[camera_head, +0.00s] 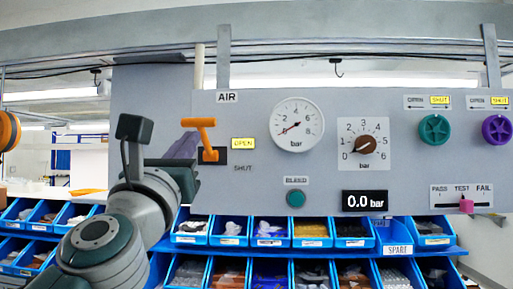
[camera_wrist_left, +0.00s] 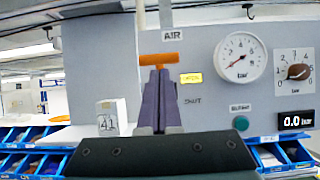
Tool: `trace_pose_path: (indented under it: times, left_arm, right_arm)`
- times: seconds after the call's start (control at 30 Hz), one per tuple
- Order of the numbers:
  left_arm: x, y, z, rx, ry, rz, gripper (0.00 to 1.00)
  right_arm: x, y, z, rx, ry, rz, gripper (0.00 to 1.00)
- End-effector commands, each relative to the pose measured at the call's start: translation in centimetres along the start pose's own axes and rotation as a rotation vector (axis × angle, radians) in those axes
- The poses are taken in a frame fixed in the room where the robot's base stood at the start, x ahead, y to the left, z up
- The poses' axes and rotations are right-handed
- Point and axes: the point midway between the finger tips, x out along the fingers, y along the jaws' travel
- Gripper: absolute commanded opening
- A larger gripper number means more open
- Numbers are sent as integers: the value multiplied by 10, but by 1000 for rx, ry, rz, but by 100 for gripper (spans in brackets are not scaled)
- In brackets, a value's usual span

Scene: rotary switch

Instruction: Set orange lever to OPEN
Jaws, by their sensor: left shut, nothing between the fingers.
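The orange lever (camera_head: 198,123) is on the grey panel under the AIR label. Its crossbar handle is up, above its dark slot (camera_head: 215,157). Beside the slot, the OPEN label (camera_head: 243,143) is yellow and the SHUT label (camera_head: 243,168) below it is plain grey. My left gripper (camera_head: 185,143) has its purple fingers shut and empty, just left of the lever and below the handle's left end. In the left wrist view the fingertips (camera_wrist_left: 159,72) overlap the lever below its handle (camera_wrist_left: 160,60) and hide most of its stem. I cannot tell whether they touch. My right gripper is not in view.
The panel carries a round gauge (camera_head: 297,125), a brown knob (camera_head: 367,145), a green BLEED button (camera_head: 296,198), a 0.0 bar display (camera_head: 365,201), a teal valve wheel (camera_head: 434,130) and a purple one (camera_head: 497,129). Blue parts bins (camera_head: 270,241) stand below.

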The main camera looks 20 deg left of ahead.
Motion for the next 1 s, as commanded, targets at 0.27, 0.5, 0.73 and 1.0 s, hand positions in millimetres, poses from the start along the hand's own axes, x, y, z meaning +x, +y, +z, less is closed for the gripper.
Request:
trace_pose_path:
  times: [0.27, 0.5, 0.73, 1.0]
  left_arm:
    - [18, 0, 20, 1, 0, 1, 0]
    - [25, 0, 26, 0, 0, 1, 0]
    - [27, 0, 26, 0, 0, 1, 0]
    - [27, 0, 26, 1, 0, 1, 0]
  right_arm:
    - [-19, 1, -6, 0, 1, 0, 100]
    - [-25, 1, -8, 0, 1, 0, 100]
    - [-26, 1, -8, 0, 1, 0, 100]
    - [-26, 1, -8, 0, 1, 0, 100]
